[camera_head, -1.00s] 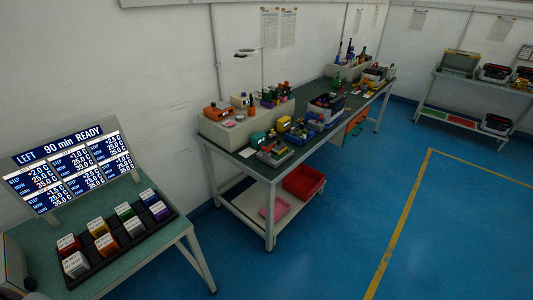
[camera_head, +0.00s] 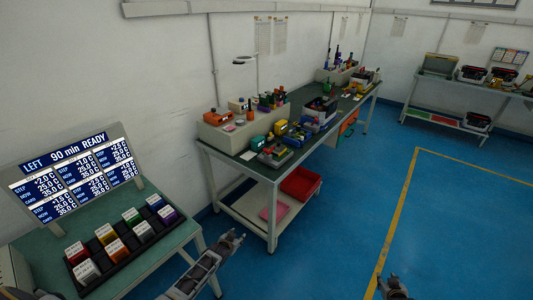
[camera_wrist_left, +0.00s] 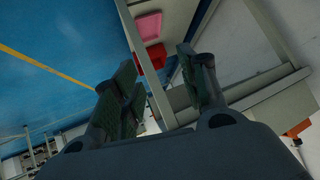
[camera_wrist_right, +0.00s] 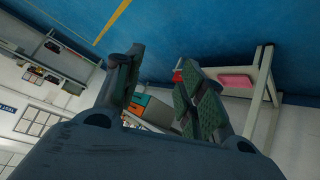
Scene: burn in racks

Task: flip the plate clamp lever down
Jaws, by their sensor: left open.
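I cannot make out a plate clamp lever in any view; it is hidden or too small to tell. My left gripper (camera_head: 231,241) is open and empty, in front of the near end of the long workbench and right of the display table. Its spread fingers also show in the left wrist view (camera_wrist_left: 158,76). My right gripper (camera_head: 391,283) is at the bottom edge of the head view, over the blue floor. In the right wrist view (camera_wrist_right: 160,78) its fingers are apart with nothing between them.
The display table (camera_head: 165,252) holds a screen (camera_head: 74,178) reading "LEFT 90 min READY" and a black rack (camera_head: 122,262) of coloured blocks. The long workbench (camera_head: 222,141) carries several small devices, with a red bin (camera_head: 300,184) below. Open floor lies right, before another bench (camera_head: 450,88).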

